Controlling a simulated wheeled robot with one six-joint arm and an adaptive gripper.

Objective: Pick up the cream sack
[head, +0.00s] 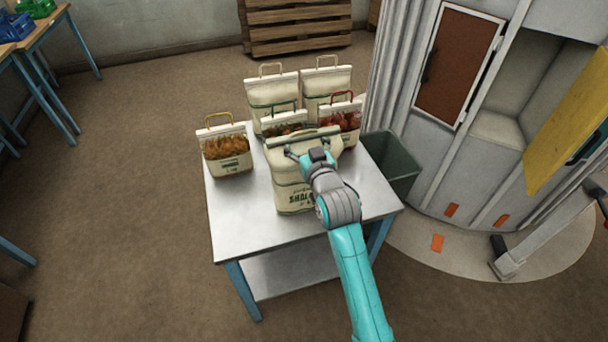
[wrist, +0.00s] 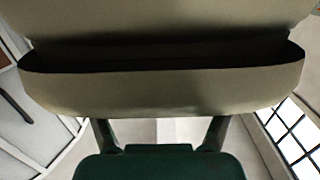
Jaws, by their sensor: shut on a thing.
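A cream sack (head: 293,190) with green lettering reading "SHAL…" is at the front of the group, over the metal table. My gripper (head: 305,148) is shut on this cream sack near its top, reaching in from the front right. I cannot tell whether the sack's base touches the table. In the wrist view, cream cloth (wrist: 160,95) with a dark gap above it fills the upper part. My two fingers reach up to its lower edge there, and their tips are hidden.
On the metal table (head: 238,222) stand a yellow-handled sack (head: 228,153), a red-handled sack (head: 340,120), another windowed sack and two tall cream sacks (head: 327,84) behind. A grey-green bin (head: 392,165) and a large cabinet stand right. The table's front left is clear.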

